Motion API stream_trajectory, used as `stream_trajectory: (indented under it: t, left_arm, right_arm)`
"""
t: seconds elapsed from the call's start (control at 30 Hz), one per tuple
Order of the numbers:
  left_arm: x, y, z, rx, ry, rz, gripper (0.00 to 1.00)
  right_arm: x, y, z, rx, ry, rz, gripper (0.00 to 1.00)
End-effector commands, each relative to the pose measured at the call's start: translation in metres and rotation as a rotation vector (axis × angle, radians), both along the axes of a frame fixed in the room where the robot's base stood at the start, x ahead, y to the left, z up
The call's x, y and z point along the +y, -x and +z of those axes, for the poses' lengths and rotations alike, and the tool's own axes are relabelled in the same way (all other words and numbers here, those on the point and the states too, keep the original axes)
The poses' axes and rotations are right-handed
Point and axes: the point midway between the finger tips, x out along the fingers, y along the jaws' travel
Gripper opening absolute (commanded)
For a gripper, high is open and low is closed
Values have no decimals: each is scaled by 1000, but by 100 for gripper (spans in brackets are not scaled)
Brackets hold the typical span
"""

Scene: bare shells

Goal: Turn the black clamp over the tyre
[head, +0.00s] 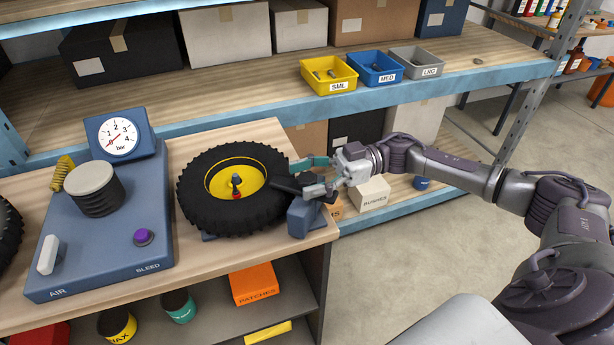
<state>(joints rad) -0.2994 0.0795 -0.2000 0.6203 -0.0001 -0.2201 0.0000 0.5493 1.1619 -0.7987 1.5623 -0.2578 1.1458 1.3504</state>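The tyre (262,208) lies flat on the bench, with a yellow hub (222,182) and a red-tipped valve stem (236,192) in its middle. The black clamp (284,186) is a short dark bar at the tyre's right edge, above a blue-grey block (303,217). From this angle I cannot tell how far it reaches over the tyre. My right gripper (318,191) is at the clamp's right end, close to or touching it. Whether its fingers are closed on the clamp is unclear. My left gripper is out of view.
A blue inflator unit (155,205) with gauge (120,136), black bellows post and purple button stands left of the tyre. A teal bar (308,163) lies just behind my gripper. Yellow, blue and grey bins (328,86) sit on the shelf behind. Open floor lies right of the bench.

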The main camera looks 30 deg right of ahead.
Motion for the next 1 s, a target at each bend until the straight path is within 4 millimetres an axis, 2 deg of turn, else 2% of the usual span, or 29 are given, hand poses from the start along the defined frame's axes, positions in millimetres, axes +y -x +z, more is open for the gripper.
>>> stream_trajectory:
  t: [0.23,0.33,0.8,1.0]
  left_arm:
    - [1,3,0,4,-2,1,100]
    - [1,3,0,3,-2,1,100]
    - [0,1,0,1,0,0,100]
    - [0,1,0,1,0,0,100]
  right_arm:
    - [-2,0,0,0,1,-2,66]
    - [-10,0,-1,0,3,-4,66]
    - [-99,14,-1,0,1,-3,66]
    - [-117,17,0,0,0,-1,66]
